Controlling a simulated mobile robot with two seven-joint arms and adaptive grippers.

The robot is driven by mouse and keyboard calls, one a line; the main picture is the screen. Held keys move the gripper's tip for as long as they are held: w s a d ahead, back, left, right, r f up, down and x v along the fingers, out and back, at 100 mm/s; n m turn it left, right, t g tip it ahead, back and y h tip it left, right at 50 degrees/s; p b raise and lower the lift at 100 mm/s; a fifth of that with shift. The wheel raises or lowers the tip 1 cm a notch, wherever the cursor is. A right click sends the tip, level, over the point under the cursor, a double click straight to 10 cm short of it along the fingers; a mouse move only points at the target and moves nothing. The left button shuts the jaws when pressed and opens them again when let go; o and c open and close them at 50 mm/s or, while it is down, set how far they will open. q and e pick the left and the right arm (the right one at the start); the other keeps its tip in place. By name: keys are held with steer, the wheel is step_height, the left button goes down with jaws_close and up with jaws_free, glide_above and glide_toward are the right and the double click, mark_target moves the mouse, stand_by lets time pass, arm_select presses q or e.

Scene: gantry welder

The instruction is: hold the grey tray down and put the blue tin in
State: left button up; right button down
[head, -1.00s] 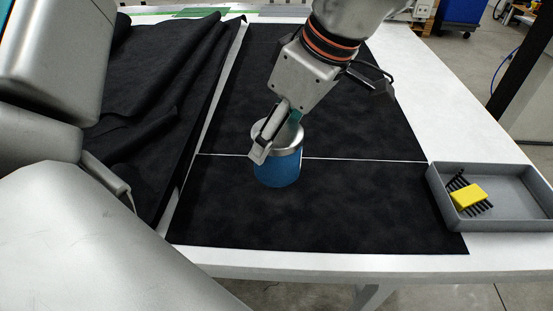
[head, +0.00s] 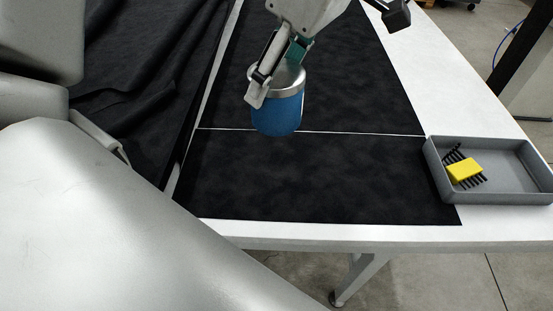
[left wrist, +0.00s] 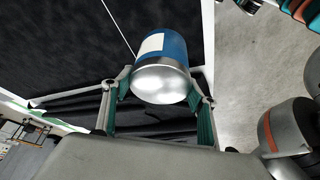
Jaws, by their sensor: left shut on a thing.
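The blue tin (head: 277,112) has a silver rim and shows over the black cloth near the white line. My left gripper (head: 277,74) is shut on its upper part, one finger on the near side and a teal-padded one behind. The left wrist view shows the tin (left wrist: 166,50) between the two fingers, with its shiny silver end and a pale label. The tin appears to be just above the cloth. The grey tray (head: 515,172) stands at the table's right front corner, apart from the tin. My right gripper is not in view.
Flat black cloth (head: 330,180) between tin and tray is clear. The table's front edge (head: 330,238) is close.

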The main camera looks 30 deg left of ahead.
arm_select(q)
steer(key=shift+f+b, duration=0.95)
steer(key=shift+f, duration=8.3)
steer(key=shift+f, duration=0.2)
steer(key=o, duration=1.5)
